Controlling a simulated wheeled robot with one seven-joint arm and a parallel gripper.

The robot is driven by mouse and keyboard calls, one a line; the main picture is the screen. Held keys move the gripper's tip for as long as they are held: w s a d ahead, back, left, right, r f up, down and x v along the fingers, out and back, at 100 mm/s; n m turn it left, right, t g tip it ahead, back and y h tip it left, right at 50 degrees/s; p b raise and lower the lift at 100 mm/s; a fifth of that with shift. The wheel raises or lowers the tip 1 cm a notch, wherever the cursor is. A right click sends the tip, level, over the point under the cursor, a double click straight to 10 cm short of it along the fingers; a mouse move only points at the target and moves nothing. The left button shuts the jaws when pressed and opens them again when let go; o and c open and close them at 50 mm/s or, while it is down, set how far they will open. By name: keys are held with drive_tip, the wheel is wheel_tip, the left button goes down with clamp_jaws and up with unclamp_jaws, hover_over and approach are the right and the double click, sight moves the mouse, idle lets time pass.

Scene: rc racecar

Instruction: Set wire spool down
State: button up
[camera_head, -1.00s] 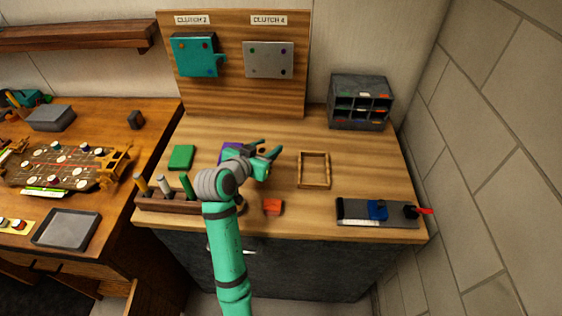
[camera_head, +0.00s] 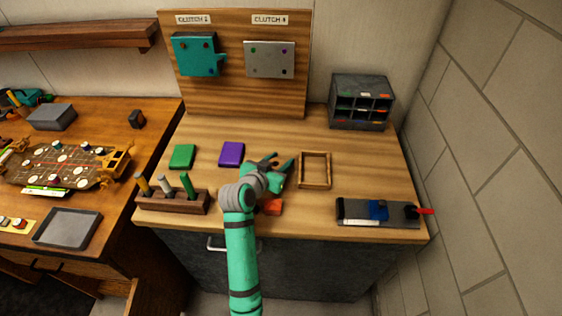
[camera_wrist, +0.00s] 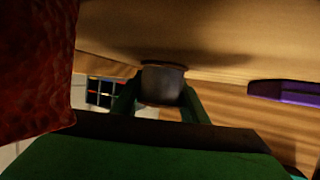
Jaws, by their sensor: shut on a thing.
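My gripper (camera_head: 279,164) is over the wooden bench, between the purple block and the square wooden frame. In the wrist view, its two green fingers (camera_wrist: 160,104) are closed around a dark, short cylinder, the wire spool (camera_wrist: 163,84). The spool's end is close to the wooden surface, with a dark shadow beside it; I cannot tell whether it touches. In the head view, I cannot make out the spool clearly among the dark fingers.
A red-orange block (camera_head: 272,207) lies close beside my arm and looms at left in the wrist view (camera_wrist: 35,70). Purple (camera_head: 232,154) and green (camera_head: 183,157) blocks lie left. The wooden frame (camera_head: 302,171) is just right. A peg rack (camera_head: 172,202) and grey organizer (camera_head: 360,102) stand farther off.

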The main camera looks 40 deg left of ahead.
drive_tip(key=o, duration=1.1)
drive_tip(key=v, duration=1.2)
drive_tip(key=shift+r, duration=0.1)
